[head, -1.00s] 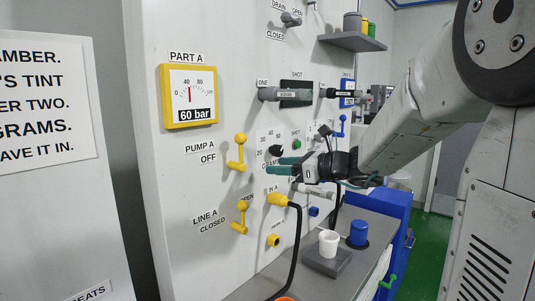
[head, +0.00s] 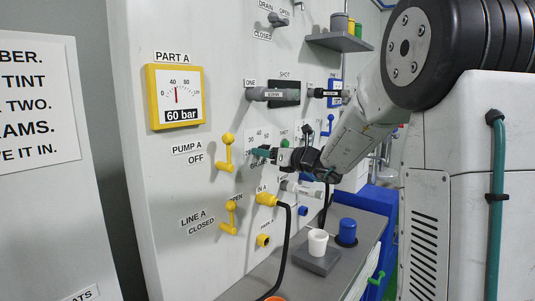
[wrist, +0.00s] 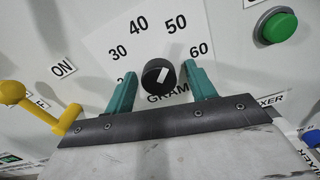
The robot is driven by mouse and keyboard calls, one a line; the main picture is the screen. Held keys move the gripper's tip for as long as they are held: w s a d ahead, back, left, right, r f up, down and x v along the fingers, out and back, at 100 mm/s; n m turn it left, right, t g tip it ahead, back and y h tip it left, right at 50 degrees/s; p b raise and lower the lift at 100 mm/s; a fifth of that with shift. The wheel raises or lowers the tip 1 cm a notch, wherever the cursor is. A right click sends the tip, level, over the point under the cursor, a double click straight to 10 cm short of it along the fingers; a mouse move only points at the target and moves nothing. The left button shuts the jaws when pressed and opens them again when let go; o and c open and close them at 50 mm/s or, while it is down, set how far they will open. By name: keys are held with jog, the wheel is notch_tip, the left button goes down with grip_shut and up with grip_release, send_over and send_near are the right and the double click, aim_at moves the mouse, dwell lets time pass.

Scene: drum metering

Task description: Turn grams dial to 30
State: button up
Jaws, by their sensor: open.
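The grams dial (wrist: 158,77) is a round black knob with a white mark, on a white scale plate (wrist: 112,37) in the wrist view. The mark slants to the upper right, roughly toward the 50 label; 30 is to the upper left. My gripper (wrist: 160,70) has its two teal fingers apart, one on each side of the knob. A gap shows between knob and fingers; I cannot tell whether the tips reach its depth. In the head view my gripper (head: 262,153) is at the panel and largely hides the dial; the scale plate (head: 258,135) shows above it.
A green button (wrist: 276,26) is right of the scale. A yellow lever (wrist: 40,105) stands close left of my gripper. In the head view, the yellow pump A lever (head: 227,152), a hose connector (head: 267,199) and a shelf holding a white cup (head: 317,243) are nearby.

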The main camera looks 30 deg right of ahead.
jog(key=c, duration=1)
jog(key=n, duration=0.4)
jog(key=shift+d+n, duration=0.1)
jog(key=shift+n, duration=0.3)
jog(key=n, duration=0.4)
jog(key=shift+n, duration=0.3)
jog(key=n, duration=0.4)
jog(key=shift+d+n, duration=0.1)
jog(key=shift+n, duration=2)
